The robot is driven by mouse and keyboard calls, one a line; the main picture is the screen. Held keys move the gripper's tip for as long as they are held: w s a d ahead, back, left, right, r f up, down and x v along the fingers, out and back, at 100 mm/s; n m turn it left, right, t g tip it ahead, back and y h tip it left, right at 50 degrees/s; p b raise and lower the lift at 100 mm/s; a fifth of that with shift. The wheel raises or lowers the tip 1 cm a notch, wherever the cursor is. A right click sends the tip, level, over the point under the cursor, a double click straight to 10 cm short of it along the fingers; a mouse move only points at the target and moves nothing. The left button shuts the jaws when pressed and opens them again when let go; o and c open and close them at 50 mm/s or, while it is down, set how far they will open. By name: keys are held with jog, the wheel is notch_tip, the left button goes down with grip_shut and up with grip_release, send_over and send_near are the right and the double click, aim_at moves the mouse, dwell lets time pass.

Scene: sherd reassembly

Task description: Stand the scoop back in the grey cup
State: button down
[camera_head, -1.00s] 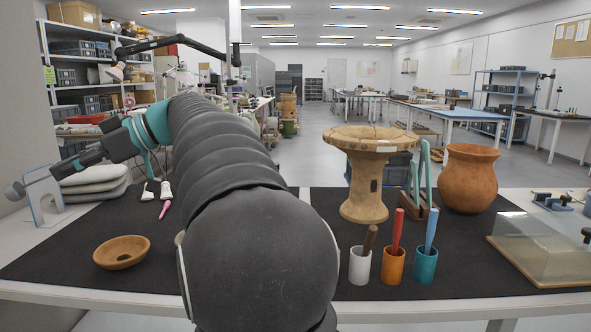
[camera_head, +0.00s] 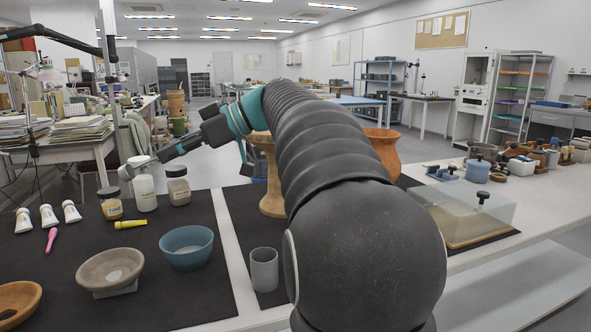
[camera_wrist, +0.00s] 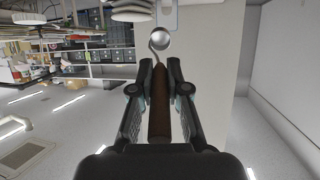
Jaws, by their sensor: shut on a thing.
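My gripper (camera_head: 162,155) reaches out at the left of the head view, above the left part of the table. In the wrist view it (camera_wrist: 159,70) is shut on the brown handle of the scoop (camera_wrist: 159,105). The scoop's round metal end (camera_wrist: 160,40) points away from the gripper on a thin bent neck. It also shows in the head view as a small grey bowl (camera_head: 126,172). The grey cup (camera_head: 264,272) stands upright and looks empty on the dark mat, right of and nearer than my gripper. The scoop is well apart from the cup.
A blue bowl (camera_head: 187,246), a grey bowl (camera_head: 109,270) and jars (camera_head: 178,188) stand on the left mat. A wooden pedestal (camera_head: 271,195) is behind the cup; a clay pot (camera_head: 384,150) and clear box (camera_head: 470,215) are farther right. My arm hides the mat right of the cup.

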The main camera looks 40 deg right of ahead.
jog(key=s+d+f+n+g+h, duration=0.2)
jog(key=s+d+g+h, duration=0.4)
jog(key=s+d+h, duration=0.7)
notch_tip(320, 180, down, 12)
jog(key=a+y+b, duration=0.1)
jog(key=y+b, duration=0.1)
jog(key=b, duration=0.4)
jog(key=shift+s+a, duration=0.2)
jog(key=shift+s, duration=0.25)
jog(key=shift+r, duration=0.1)
jog(key=c, duration=1.1)
grip_release()
